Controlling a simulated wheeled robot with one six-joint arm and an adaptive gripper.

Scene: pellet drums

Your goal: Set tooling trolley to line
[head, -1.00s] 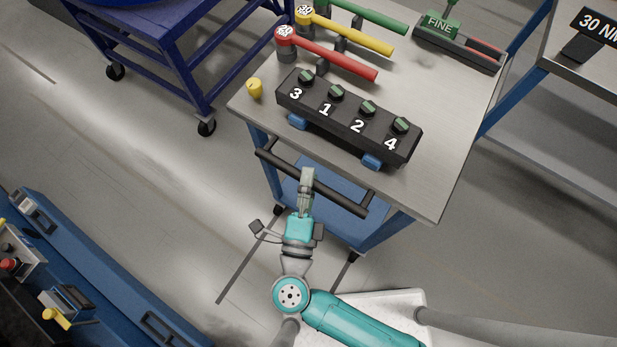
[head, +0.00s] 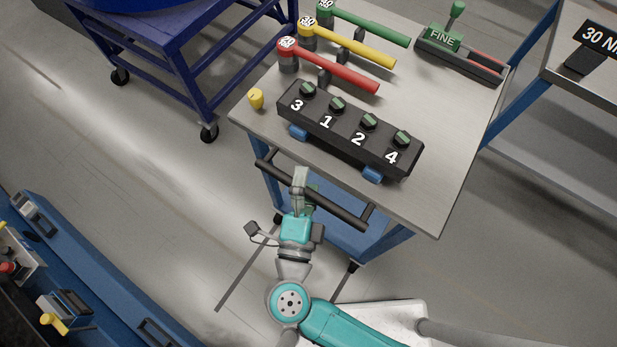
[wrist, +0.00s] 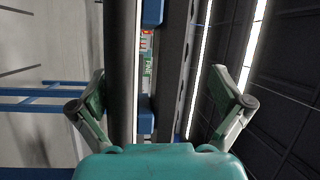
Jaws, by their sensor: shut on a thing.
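The tooling trolley (head: 440,212) has a grey steel top and a blue frame, with a dark push handle (head: 341,211) along its near side. My gripper (head: 299,182) is on this handle, left of its middle, and is shut on it. In the wrist view the handle (wrist: 121,70) runs up the picture beside my left finger; contact at the pads is hard to see there. Two dark strips lie on the floor, the left strip (head: 245,272) longer and the right strip (head: 344,284) partly hidden by the trolley and my arm.
The trolley carries a black numbered block (head: 350,130), red, yellow and green wrenches (head: 345,78), a FINE tool (head: 455,55) and a yellow piece (head: 256,98). A purple cart (head: 200,70) stands close left, a grey bench (head: 570,120) right, a blue unit (head: 100,270) lower left. Floor between is clear.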

